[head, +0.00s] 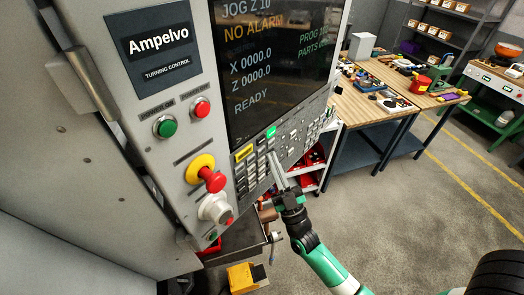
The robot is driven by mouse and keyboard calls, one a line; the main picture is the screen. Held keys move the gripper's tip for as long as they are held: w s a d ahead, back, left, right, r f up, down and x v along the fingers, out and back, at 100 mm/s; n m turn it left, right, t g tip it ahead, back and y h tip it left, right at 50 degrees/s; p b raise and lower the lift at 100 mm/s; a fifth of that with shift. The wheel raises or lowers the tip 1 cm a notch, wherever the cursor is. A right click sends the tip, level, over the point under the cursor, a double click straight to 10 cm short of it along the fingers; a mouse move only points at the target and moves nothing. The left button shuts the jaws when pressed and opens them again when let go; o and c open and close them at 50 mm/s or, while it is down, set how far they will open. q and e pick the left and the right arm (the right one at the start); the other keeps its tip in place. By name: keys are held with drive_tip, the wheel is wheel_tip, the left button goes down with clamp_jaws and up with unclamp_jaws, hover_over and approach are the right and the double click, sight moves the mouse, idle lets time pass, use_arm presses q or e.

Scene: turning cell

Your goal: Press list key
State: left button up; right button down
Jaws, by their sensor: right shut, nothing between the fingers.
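The control panel's keypad (246,180) lies under the dark screen (275,60), which reads JOG, NO ALARM, X 0000.0, Z 0000.0 and READY. A yellow key (244,153) sits at its upper left and a lit green key (271,132) at its upper middle. The other keys are too small to read, so I cannot tell which is the list key. My right gripper (275,160) is shut and empty, its fingers pointing up at the keypad's lower middle. I cannot tell whether the tips touch a key. My left gripper is not in view.
Left of the keypad are a green button (165,127), a red button (200,108), a red mushroom button (214,181) on a yellow collar and a white knob (214,209). A wooden workbench (372,108) with tools stands behind. The floor at right is open.

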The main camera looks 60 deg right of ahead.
idle(0.3)
drive_tip(key=shift+w+d+b, duration=0.1)
drive_tip(key=shift+w+b, duration=0.2)
drive_tip(key=shift+w, duration=0.1)
drive_tip(key=shift+w, duration=0.35)
idle(0.4)
idle(0.4)
drive_tip(key=shift+s, duration=0.75)
drive_tip(key=s, duration=0.1)
drive_tip(key=s+a, duration=0.1)
drive_tip(key=s, duration=0.3)
drive_tip(key=shift+a+p, duration=0.25)
drive_tip(key=shift+p, duration=0.15)
drive_tip(key=shift+w, duration=0.15)
